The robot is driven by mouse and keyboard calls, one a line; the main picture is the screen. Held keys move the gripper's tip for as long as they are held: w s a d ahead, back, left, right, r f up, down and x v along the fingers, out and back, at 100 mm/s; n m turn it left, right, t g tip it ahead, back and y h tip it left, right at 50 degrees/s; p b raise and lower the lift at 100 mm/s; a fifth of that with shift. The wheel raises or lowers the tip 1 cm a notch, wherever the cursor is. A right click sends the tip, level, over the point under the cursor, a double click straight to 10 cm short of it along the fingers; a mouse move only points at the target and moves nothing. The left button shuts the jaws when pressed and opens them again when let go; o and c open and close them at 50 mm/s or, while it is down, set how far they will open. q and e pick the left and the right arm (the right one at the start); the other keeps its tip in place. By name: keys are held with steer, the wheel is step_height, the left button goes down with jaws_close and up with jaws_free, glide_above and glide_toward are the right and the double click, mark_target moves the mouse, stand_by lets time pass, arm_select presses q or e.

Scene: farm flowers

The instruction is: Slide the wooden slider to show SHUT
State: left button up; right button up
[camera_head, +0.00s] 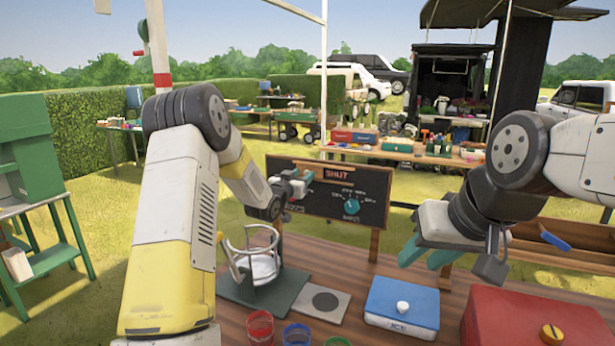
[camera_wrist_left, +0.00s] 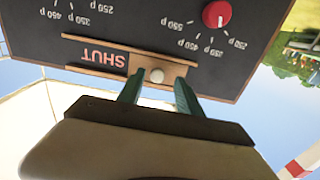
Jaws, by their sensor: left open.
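The dark board (camera_head: 380,198) stands upright on wooden legs and shows SHUT (camera_head: 336,173) in its slot. In the left wrist view, upside down, SHUT (camera_wrist_left: 104,59) is uncovered beside the wooden slider (camera_wrist_left: 145,75), which carries a pale round knob (camera_wrist_left: 157,76). My left gripper (camera_head: 306,178) is at the board's upper left. In the left wrist view, its green fingers (camera_wrist_left: 157,88) are open on either side of the knob, with gaps visible. The gripper hides the slider in the head view. My right gripper (camera_head: 424,262) hangs open and empty at the right.
The board also carries a teal dial (camera_head: 351,204) and a red dial (camera_wrist_left: 217,14). On the table are a metal ring stand (camera_head: 262,262), a blue ICE box (camera_head: 401,308), a red box (camera_head: 540,325) and several cups (camera_head: 260,326). A green shelf stands left.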

arm_select(q)
steer(key=v, duration=0.7)
steer(key=shift+r, duration=0.1)
steer(key=s+a+r+n+g+y, duration=0.1)
steer(key=s+a+r+g+y, duration=0.2)
steer(key=s, duration=0.5)
steer(key=s+r+n+g+y, duration=0.1)
steer(key=s+r+g, duration=0.1)
steer(key=s+r, duration=0.45)
steer(key=s+f+g, duration=0.2)
steer(key=s+g, duration=0.1)
steer(key=s, duration=1.1)
steer(key=s+d+f+n+g, duration=0.1)
steer(key=s+f+g, duration=0.1)
steer(key=s, duration=1.2)
steer(key=shift+f+g+h, duration=0.2)
steer(key=shift+g+h, duration=0.1)
steer(key=shift+g, duration=0.2)
steer(key=shift+d, duration=0.2)
